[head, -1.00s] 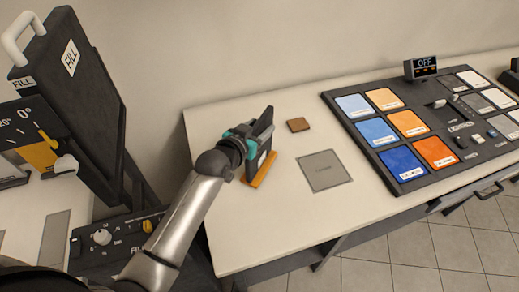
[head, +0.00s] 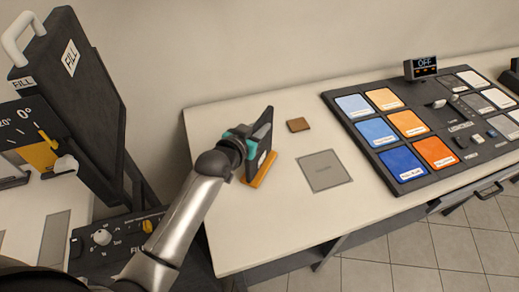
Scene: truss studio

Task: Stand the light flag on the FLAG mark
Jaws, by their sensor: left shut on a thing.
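The light flag (head: 265,147) is a dark upright panel with a pale label and an orange foot (head: 261,171). It stands upright near the left end of the white table. My left gripper (head: 247,143) is shut on its left side, and the gripper hides part of the panel. The FLAG mark (head: 324,171) is a grey square on the tabletop, to the right of the flag, with small lettering too faint to read. The flag is apart from the mark. I cannot tell whether the foot touches the table. My right gripper is not in view.
A small brown block (head: 298,125) lies behind the mark. A dark panel of coloured swatches and controls (head: 411,171) fills the table to the right, with an OFF display (head: 421,67) behind. A large FILL light panel (head: 75,90) stands at left.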

